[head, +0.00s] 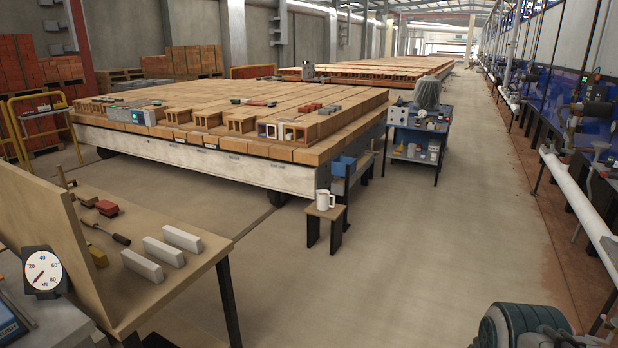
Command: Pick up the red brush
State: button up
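A small red block-like thing (107,208) with a dark lower part lies on the wooden table at the left. It may be the red brush, but it is too small to tell. More small red items (308,108) lie on top of the brick-laden cart, and a reddish-dark flat item (262,103) lies near them; I cannot make out bristles on any. My gripper is not in view.
The wooden table (205,262) with an upright board also bears several pale blocks (182,238) and a dark-handled tool (118,238). A stool (326,212) holds a white mug (325,199). A blue trolley (418,150) stands beyond. The aisle floor (420,255) is clear.

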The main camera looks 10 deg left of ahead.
aim_at(109, 210)
jog(key=u, duration=0.85)
jog(key=i, duration=0.95)
jog(key=u, duration=1.1)
jog(key=i, duration=0.3)
jog(key=u, duration=0.05)
